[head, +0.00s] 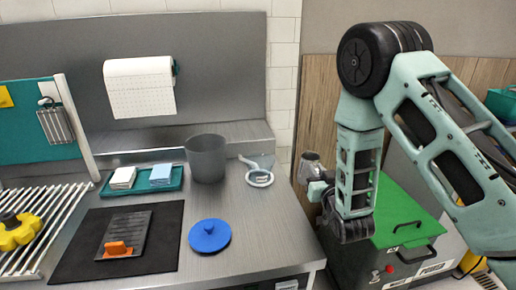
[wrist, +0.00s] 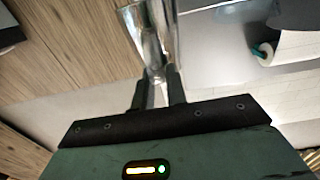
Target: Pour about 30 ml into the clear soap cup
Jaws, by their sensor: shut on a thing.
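My gripper (wrist: 158,90) is shut on a shiny metal vessel (wrist: 135,22), whose full shape is cut off at the top of the wrist view. In the head view my gripper (head: 318,187) is at the right, beyond the counter's right edge, with the metal vessel (head: 311,160) above its fingers. Its contents cannot be seen. A small greyish, perhaps see-through piece with a white ring (head: 260,179) is on the counter, left of my gripper. I cannot tell whether it is the clear soap cup; no other clear cup is plain to see.
A grey bin (head: 207,160) stands at the counter's back. A teal tray (head: 140,190) holds sponges or cloths. A blue lid (head: 210,236) lies in front. A black mat (head: 85,255) carries a dark grater-like tool (head: 128,232). A green-topped box (head: 405,215) stands at right.

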